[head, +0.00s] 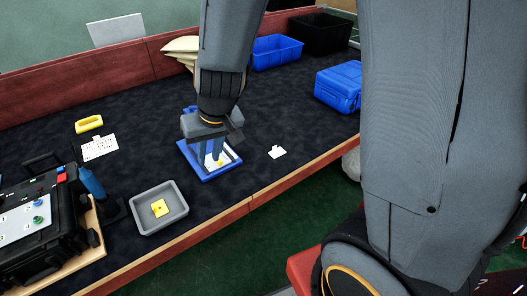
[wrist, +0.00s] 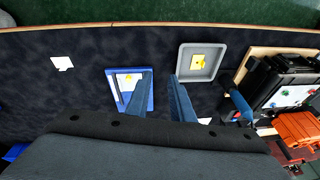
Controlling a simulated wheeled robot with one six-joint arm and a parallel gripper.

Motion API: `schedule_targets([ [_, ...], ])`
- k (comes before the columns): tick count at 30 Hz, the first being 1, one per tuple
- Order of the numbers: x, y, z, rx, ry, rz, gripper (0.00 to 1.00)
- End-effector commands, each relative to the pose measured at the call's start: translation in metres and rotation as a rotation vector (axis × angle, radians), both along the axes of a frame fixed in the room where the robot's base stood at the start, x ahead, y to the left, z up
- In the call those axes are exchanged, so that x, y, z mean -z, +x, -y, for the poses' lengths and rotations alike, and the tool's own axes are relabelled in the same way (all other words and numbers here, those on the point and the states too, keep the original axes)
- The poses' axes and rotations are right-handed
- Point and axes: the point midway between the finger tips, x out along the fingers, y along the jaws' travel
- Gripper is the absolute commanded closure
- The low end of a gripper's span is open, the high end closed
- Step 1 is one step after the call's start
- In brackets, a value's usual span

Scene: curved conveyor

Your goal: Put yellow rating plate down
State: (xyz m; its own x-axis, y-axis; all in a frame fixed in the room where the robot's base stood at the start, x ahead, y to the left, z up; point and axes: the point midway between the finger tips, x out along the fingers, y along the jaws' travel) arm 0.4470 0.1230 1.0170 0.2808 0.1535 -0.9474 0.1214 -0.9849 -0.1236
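A yellow square plate (head: 159,208) with small dark marks lies in a shallow grey tray (head: 143,224). In the wrist view, the plate (wrist: 199,62) and the grey tray (wrist: 184,64) are right of my fingers. A blue-rimmed tray (head: 192,166) has a white inside and a small yellow piece (head: 219,162); I cannot tell what that piece is. My gripper (head: 212,155) is over this tray in the head view, partly hiding it. In the wrist view, my gripper (wrist: 162,75) has its fingers apart with only dark table between them, and the blue tray (wrist: 149,102) is by the left finger.
A white card (head: 277,152) lies right of the blue tray. A black case with buttons (head: 42,250) and a blue bottle-like object (head: 92,183) stand at left. A yellow part (head: 89,124) and white sheet (head: 99,147) lie behind. Blue bins (head: 277,52) stand at the back.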

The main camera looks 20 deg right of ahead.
Motion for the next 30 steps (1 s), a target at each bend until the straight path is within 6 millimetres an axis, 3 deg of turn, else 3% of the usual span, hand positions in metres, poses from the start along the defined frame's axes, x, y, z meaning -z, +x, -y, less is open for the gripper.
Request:
schedule_targets([
  [1, -0.010, -0.013, 0.029, 0.027, -0.016, -0.017, 0.79],
  [3, -0.018, -0.033, 0.061, 0.056, -0.045, -0.048, 0.79],
  [6, -0.025, -0.057, 0.096, 0.090, -0.087, -0.084, 0.79],
  [9, -0.029, -0.072, 0.116, 0.113, -0.116, -0.106, 0.79],
  [13, -0.030, -0.079, 0.124, 0.121, -0.130, -0.116, 0.79],
  [22, -0.027, -0.077, 0.124, 0.118, -0.130, -0.118, 0.79],
  [30, 0.012, -0.076, 0.123, 0.113, -0.131, -0.152, 0.79],
])
